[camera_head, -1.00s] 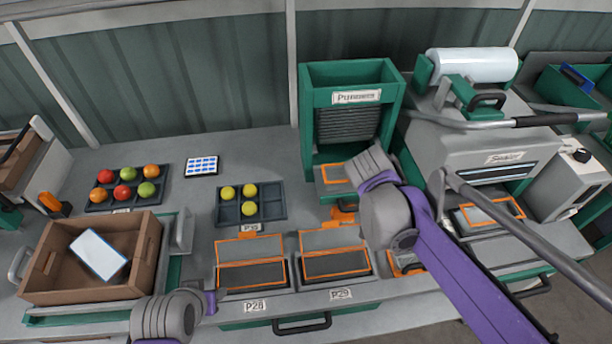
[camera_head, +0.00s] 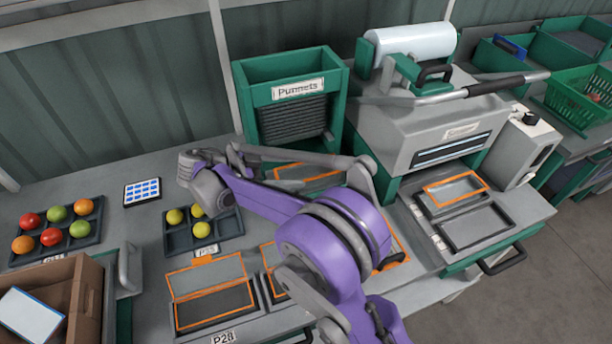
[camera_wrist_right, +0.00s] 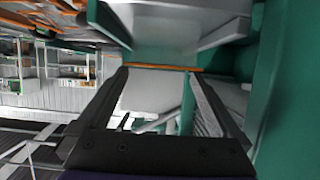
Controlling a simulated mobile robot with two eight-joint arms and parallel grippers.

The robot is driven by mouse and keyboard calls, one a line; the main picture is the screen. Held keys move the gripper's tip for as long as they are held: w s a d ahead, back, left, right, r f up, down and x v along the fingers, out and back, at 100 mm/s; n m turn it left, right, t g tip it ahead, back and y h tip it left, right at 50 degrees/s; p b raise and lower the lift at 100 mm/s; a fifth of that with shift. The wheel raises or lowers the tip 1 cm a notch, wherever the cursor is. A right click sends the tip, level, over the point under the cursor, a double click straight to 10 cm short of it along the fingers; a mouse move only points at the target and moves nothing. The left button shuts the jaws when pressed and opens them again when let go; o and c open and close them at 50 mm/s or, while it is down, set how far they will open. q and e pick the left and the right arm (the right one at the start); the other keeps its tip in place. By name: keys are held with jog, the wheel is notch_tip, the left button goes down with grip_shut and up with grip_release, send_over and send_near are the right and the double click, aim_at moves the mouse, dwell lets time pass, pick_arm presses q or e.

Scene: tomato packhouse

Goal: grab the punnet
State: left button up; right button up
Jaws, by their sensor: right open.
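A clear punnet with an orange rim (camera_head: 318,172) lies in the outlet of the green Punnets dispenser (camera_head: 258,85); my right arm covers part of it. My right gripper (camera_head: 248,165) is to the left of that outlet, partly hidden by its own wrist. In the right wrist view the two dark fingers (camera_wrist_right: 156,73) are spread apart. An orange rim edge (camera_wrist_right: 165,67) crosses between the fingertips there, with a pale surface around it. I cannot tell whether the fingers touch it. My left gripper is out of view.
Orange-rimmed punnets stand at station P28 (camera_head: 212,322) and beside it, partly behind my arm. The sealer (camera_head: 400,120) is right of the dispenser. Trays of tomatoes (camera_head: 95,237) and a brown crate (camera_head: 85,310) are at left.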

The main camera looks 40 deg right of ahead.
aim_at(309, 171)
jog(key=x, duration=0.6)
jog(key=shift+d+f, duration=0.15)
jog(key=c, duration=1.1)
